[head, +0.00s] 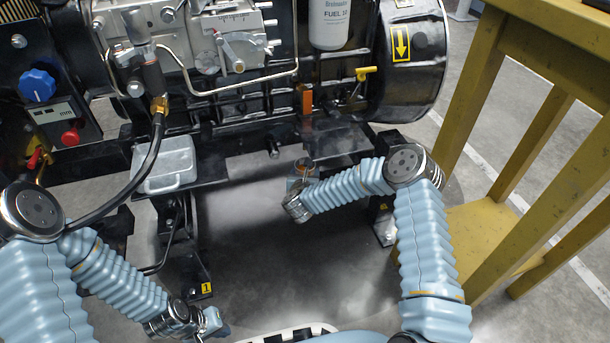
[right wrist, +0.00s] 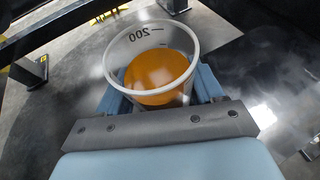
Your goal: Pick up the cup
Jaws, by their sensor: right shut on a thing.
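The cup (right wrist: 150,65) is a translucent beaker marked 200 with orange liquid inside. In the right wrist view it stands between the blue fingers of my right gripper (right wrist: 155,95), which is shut on it. In the head view the cup (head: 304,169) shows small at the end of my right arm, in front of the engine; my right gripper (head: 300,185) is partly hidden there by its wrist. My left gripper (head: 211,321) is low at the left, apart from the cup, and its jaw opening is not clear.
A black diesel engine (head: 250,105) fills the back, with a white fuel filter (head: 329,22) and yellow handle (head: 366,72). A grey metal tray (head: 165,165) sits at its left front. Grey floor is clear between the supports.

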